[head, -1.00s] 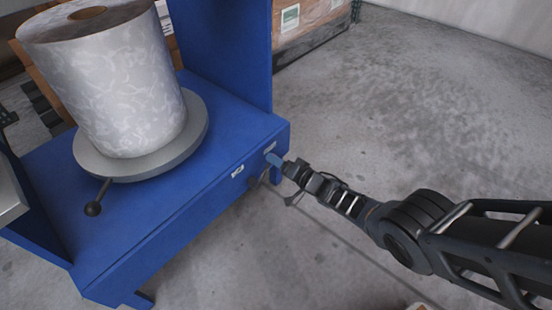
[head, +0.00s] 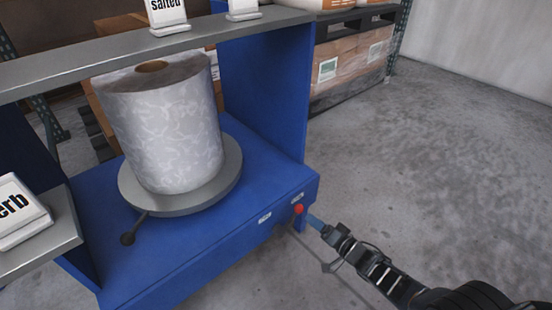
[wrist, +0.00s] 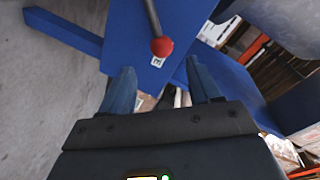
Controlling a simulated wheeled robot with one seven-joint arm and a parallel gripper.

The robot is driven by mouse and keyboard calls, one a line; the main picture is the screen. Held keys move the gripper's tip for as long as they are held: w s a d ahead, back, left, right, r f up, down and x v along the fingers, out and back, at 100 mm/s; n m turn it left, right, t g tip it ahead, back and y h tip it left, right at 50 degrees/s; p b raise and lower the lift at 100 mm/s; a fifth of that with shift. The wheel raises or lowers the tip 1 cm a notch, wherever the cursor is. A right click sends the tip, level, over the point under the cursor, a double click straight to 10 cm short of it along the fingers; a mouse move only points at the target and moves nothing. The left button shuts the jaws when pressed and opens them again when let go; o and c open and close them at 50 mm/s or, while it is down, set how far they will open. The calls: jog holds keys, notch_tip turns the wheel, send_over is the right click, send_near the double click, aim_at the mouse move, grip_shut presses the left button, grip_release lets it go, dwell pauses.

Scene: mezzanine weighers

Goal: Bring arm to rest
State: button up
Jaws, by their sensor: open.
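My gripper (head: 316,221) is in front of the right end of the blue machine's front face in the head view. In the wrist view its two blue fingers (wrist: 164,88) are spread apart with nothing between them. A red ball knob (head: 299,209) on a rod is just beyond the fingertips. In the wrist view the red knob (wrist: 162,46) shows ahead of the fingers, apart from both. The blue machine (head: 200,255) carries a round grey turntable (head: 225,180) with a large wrapped roll (head: 165,130) standing upright on it.
A black ball-ended lever (head: 128,239) sticks out from the turntable. A grey shelf (head: 90,65) above holds white labelled packs (head: 165,18). Another pack (head: 18,210) sits on a ledge at left. Wrapped boxes (head: 350,65) stand behind. The floor (head: 440,170) at right is clear.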

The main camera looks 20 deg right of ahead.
jog(key=s+a+t, duration=0.1)
jog(key=s+a, duration=0.4)
jog(key=a, duration=0.4)
jog(key=s+a, duration=0.5)
jog(key=a, duration=0.4)
jog(key=s+a+r+n+h, duration=0.15)
jog(key=s+r, duration=0.25)
jog(key=s, duration=0.5)
jog(key=s+a+r+h, duration=0.2)
jog(key=s+r, duration=0.3)
jog(key=s, duration=0.4)
jog(key=s+d+r+n+g, duration=0.1)
jog(key=s+d+r+n, duration=0.25)
jog(key=s+r, duration=0.6)
jog(key=s+d+r+n+g, duration=0.1)
jog(key=s+d+r+n, duration=0.35)
jog(key=r, duration=0.85)
notch_tip(320, 180, up, 24)
jog(key=s+d+m+p, duration=0.1)
jog(key=s+p, duration=0.1)
jog(key=p, duration=1.9)
jog(key=shift+s+p, duration=0.35)
jog(key=shift+s, duration=0.05)
